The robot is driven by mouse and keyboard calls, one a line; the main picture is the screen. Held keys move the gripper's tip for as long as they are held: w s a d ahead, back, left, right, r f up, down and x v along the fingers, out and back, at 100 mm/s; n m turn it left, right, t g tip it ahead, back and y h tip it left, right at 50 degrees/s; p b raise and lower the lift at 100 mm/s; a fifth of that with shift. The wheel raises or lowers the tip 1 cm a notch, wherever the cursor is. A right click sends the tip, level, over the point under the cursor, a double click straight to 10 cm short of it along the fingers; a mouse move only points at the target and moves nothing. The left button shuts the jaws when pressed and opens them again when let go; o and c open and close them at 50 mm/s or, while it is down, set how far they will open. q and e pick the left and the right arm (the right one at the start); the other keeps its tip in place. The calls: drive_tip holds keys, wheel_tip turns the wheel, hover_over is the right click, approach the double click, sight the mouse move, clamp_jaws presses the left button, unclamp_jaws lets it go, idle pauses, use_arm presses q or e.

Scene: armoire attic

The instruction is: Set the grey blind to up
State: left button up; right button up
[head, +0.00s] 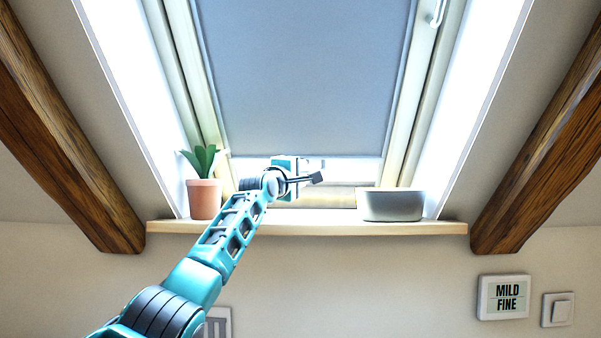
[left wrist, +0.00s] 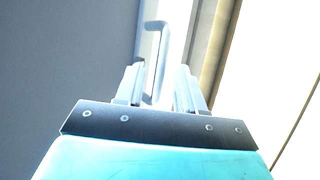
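The grey blind (head: 305,75) hangs down over most of the roof window in the head view, with a bright strip of glass below its lower edge. It also fills the left of the left wrist view (left wrist: 60,60). My left gripper (head: 318,178) is just below the blind's lower edge, near the middle of the window. My right gripper is out of view.
A potted plant (head: 205,197) stands at the left of the wooden sill (head: 300,229), and a grey bowl (head: 392,206) at the right. A white handle (head: 437,12) is on the window's right side. Sloping wooden beams (head: 545,150) flank the window.

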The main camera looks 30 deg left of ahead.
use_arm(q)
drive_tip(key=shift+c, duration=0.2)
clamp_jaws()
idle(1.1)
